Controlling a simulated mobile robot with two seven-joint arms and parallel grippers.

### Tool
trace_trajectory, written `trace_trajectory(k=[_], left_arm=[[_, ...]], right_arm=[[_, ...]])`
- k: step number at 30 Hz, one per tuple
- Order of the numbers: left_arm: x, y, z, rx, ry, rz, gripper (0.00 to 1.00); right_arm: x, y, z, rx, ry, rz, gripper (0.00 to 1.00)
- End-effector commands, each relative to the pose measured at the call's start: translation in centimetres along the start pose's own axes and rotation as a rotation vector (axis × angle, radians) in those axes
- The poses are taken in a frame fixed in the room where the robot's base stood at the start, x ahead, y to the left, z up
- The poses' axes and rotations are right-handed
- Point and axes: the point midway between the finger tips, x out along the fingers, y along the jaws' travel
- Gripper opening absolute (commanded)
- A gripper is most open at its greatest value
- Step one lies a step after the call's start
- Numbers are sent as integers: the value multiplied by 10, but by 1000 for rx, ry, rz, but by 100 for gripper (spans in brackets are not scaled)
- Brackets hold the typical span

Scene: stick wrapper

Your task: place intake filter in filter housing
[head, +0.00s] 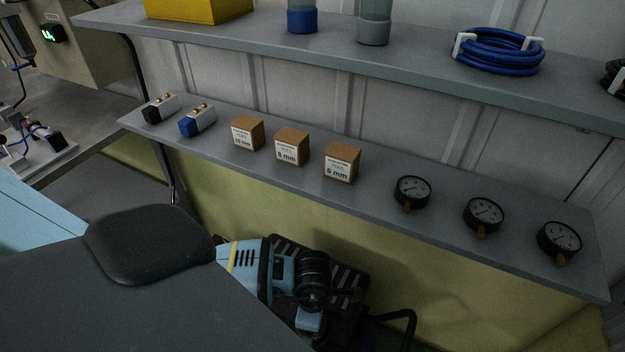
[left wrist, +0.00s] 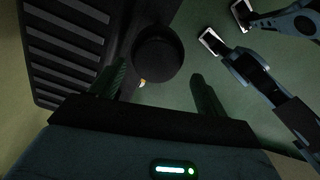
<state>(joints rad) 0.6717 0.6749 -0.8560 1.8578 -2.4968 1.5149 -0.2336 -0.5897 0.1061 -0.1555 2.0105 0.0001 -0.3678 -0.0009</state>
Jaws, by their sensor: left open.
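In the left wrist view my left gripper (left wrist: 157,86) is open, with its two dark fingers spread apart. A round black part (left wrist: 157,52) shows beyond and between the fingertips. No contact with it is visible, and I cannot tell whether it is the intake filter or the filter housing. A black slatted panel (left wrist: 65,45) lies left of it. In the head view a black ribbed unit (head: 350,285) sits low under the shelf, with blue and black parts in front of it. I cannot make out the filter or housing there. My right gripper is not recognisable in either view.
A grey shelf (head: 380,172) carries two small fittings, three brown boxes (head: 292,147) and three dial gauges (head: 412,193). An upper shelf (head: 340,50) holds a blue hose coil (head: 498,50). Bluish parts with pale square ends (left wrist: 245,65) stand right in the wrist view.

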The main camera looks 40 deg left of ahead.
Motion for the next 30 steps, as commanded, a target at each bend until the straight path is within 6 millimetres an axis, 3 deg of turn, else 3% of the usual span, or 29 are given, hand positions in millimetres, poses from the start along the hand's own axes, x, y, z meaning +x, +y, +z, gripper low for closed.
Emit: trace_trajectory(k=[1,6,12,18,30], left_arm=[[-15,2,1,2,-4,6,75],[-51,4,1,2,-4,10,75],[-79,3,0,2,-2,10,75],[-90,3,0,1,0,9,75],[-89,0,2,1,-10,-4,75]], right_arm=[[-2,0,-3,0,5,1,75],[-5,0,-5,-1,6,1,75],[-7,0,-7,-1,8,2,75],[-8,0,-8,-2,9,2,75],[-8,1,-7,-4,8,3,75]])
